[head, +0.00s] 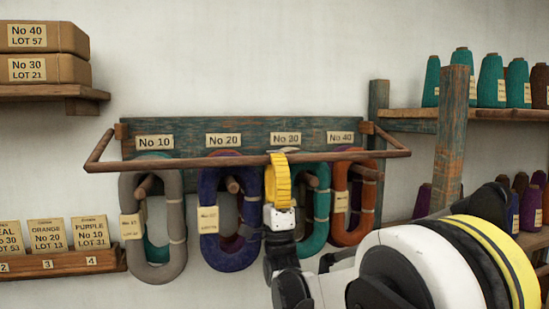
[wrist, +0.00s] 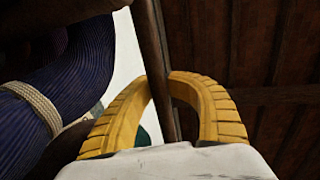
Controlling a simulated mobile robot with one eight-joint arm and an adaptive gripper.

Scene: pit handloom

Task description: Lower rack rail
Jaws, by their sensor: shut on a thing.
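The rack rail (head: 208,161) is a thin brown wooden bar. It runs across the front of the yarn rack, with side arms reaching back to brackets at the board's ends. My gripper (head: 278,163), with yellow fingers, is at the rail right of its middle. In the wrist view the yellow fingers (wrist: 166,85) close around the rail (wrist: 152,50), one on each side. The rail stands in front of the upper parts of the hanging hanks. My fingers hide a short piece of it.
Grey (head: 172,262), blue (head: 208,258), teal (head: 321,235) and orange (head: 366,222) hanks hang on pegs below the numbered green board (head: 190,127). A wooden post (head: 451,135) and shelves of cones stand at right. Boxes (head: 45,68) and a card ledge (head: 70,264) are at left.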

